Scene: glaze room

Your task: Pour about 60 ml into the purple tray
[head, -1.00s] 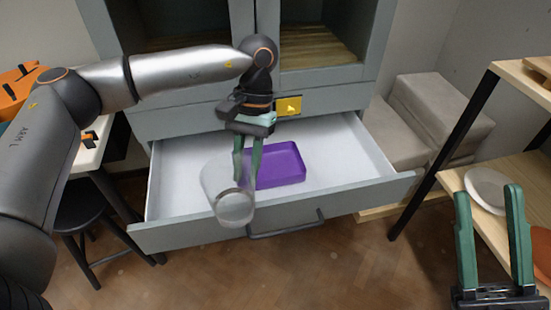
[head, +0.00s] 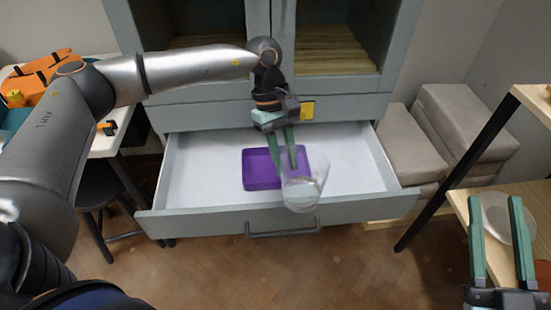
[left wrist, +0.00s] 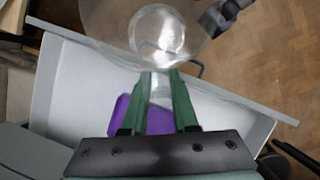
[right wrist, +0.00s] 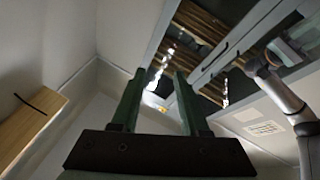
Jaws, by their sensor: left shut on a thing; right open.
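The purple tray (head: 261,172) lies in the open white drawer. It also shows in the left wrist view (left wrist: 160,122), partly behind my fingers. My left gripper (head: 287,160) is shut on a clear glass vessel (head: 303,188). The vessel is held over the front right of the tray and reaches toward the drawer front. In the left wrist view the vessel (left wrist: 158,35) is beyond the fingertips (left wrist: 160,82). I cannot tell how much liquid it holds. My right gripper (head: 497,215) is open and empty, in front of the shelf at the right; its fingers (right wrist: 155,90) are apart in the right wrist view.
The drawer (head: 350,190) is pulled out of a grey cabinet (head: 220,105), with bare white floor around the tray. A wooden shelf (head: 530,195) with a pale round dish (head: 504,215) is at right. Grey blocks (head: 450,135) stand behind. A black stool (head: 97,193) is at left.

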